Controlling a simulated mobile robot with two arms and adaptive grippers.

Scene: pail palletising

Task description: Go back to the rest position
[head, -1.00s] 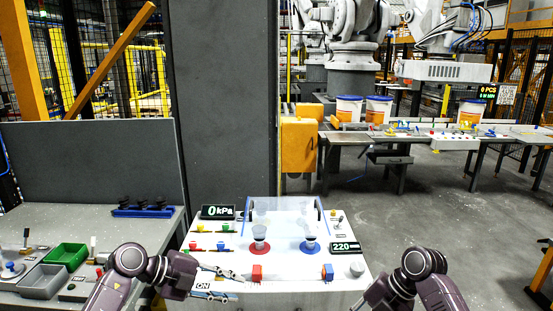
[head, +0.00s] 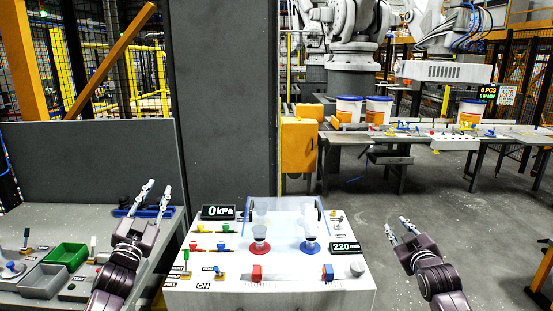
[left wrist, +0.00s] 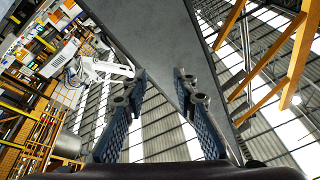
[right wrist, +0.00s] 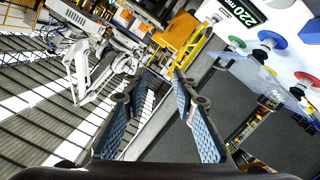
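My left gripper (head: 154,196) is raised left of the white control panel, in front of the left bench. It points up and away, its two fingers apart with nothing between them. In the left wrist view its fingers (left wrist: 158,85) are spread against the roof and a dark column. My right gripper (head: 396,229) is right of the panel, over open floor. Its fingers are also apart and empty, as the right wrist view (right wrist: 158,85) shows. The control panel (head: 215,298) stands between the two arms, and neither gripper touches it.
The left bench holds a green bin (head: 68,257) and a blue rack (head: 128,211). White pails (head: 348,108) stand on the far conveyor. Floor (head: 400,190) to the right is clear.

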